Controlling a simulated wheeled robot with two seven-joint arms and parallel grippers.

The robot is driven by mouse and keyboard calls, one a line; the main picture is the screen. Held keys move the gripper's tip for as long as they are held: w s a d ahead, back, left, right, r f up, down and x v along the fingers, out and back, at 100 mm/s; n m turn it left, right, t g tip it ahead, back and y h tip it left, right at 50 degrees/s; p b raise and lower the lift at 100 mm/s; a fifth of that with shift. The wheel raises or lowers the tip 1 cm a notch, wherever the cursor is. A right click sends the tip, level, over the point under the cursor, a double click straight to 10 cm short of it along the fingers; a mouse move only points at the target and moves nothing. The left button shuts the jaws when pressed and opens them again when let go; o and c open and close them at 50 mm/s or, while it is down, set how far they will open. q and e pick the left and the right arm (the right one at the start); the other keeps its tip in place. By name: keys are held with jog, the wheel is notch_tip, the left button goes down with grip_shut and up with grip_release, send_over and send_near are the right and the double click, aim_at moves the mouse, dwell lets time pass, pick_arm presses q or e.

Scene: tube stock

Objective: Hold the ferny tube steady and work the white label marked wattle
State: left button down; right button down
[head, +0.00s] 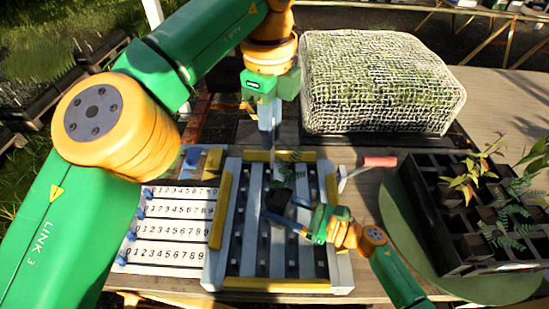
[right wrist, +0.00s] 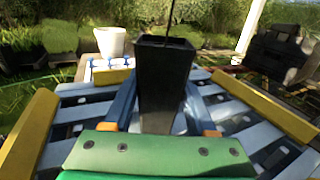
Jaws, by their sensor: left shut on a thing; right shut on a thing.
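The ferny tube (head: 278,200) is a dark, square, tapered pot standing at the middle of the slatted rack, with small ferny leaves (head: 291,168) above it. My right gripper (head: 287,218) is shut on it from the lower right. In the right wrist view the black tube (right wrist: 163,82) stands upright between the blue fingers, with a thin dark upright line above its rim. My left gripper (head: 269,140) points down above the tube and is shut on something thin. A pale narrow strip (head: 264,184) shows below it, probably the white label; no writing on it is readable.
The slatted rack (head: 228,225) has yellow end pieces. A white number board (head: 165,243) with blue knobs lies left of it. A red-handled tool (head: 378,161) lies to the right. A black crate (head: 425,215) of seedlings stands on a green mat (head: 400,225). A mesh-covered block (head: 380,85) is behind.

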pick_arm(q)
jog(key=shift+n, duration=0.3)
jog(key=shift+s+a+f, duration=0.1)
jog(key=shift+s+f, duration=0.1)
jog(key=shift+f, duration=1.15)
jog(key=shift+s+f, duration=0.2)
jog(key=shift+f, duration=1.15)
jog(key=shift+f, duration=0.3)
send_over(271, 192)
jog(key=shift+f, duration=2.65)
jog(key=shift+f, duration=0.2)
jog(key=c, duration=0.8)
grip_release()
jog(key=shift+o, duration=0.2)
